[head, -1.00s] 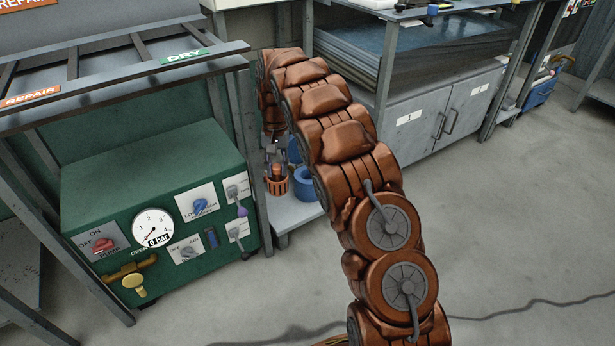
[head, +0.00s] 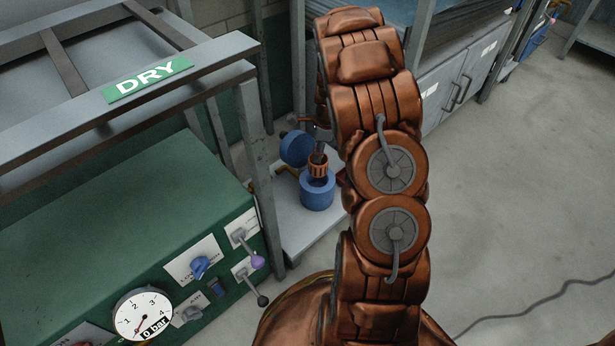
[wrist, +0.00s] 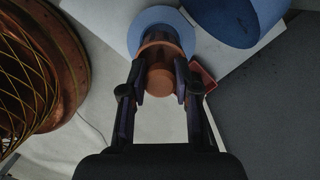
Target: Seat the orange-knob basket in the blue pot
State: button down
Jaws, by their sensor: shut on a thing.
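The blue pot (head: 317,195) stands upright on a low pale shelf in the head view, and its light blue rim (wrist: 140,38) shows in the wrist view. The orange basket (head: 318,168) is over the pot's mouth. In the wrist view its round orange knob (wrist: 161,82) is between the two dark fingers of my gripper (wrist: 161,90), which is shut on it. The basket lines up roughly with the pot's ring. How deep its lower part sits in the pot is hidden.
A blue round lid-like part (head: 297,148) stands tilted close behind the pot, large at the top of the wrist view (wrist: 235,18). A small red object (wrist: 203,77) lies beside the pot. A grey rack post (head: 262,170) and green cabinet are at left.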

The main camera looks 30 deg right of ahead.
aim_at(318, 172)
jog(key=shift+f, duration=0.4)
notch_tip(318, 172, down, 9)
jog(key=b, duration=0.3)
jog(key=shift+f+b, duration=0.1)
jog(key=shift+b, duration=0.25)
jog(key=c, duration=0.8)
grip_release()
jog(key=shift+c, duration=0.2)
jog(key=r+p, duration=0.1)
jog(key=r, duration=0.3)
jog(key=d+r+p, duration=0.1)
jog(key=r+p, duration=0.1)
jog(key=r, duration=0.2)
jog(key=s+r+p, duration=0.1)
jog(key=r, duration=0.3)
jog(key=shift+d+p, duration=0.3)
jog(key=shift+p, duration=0.05)
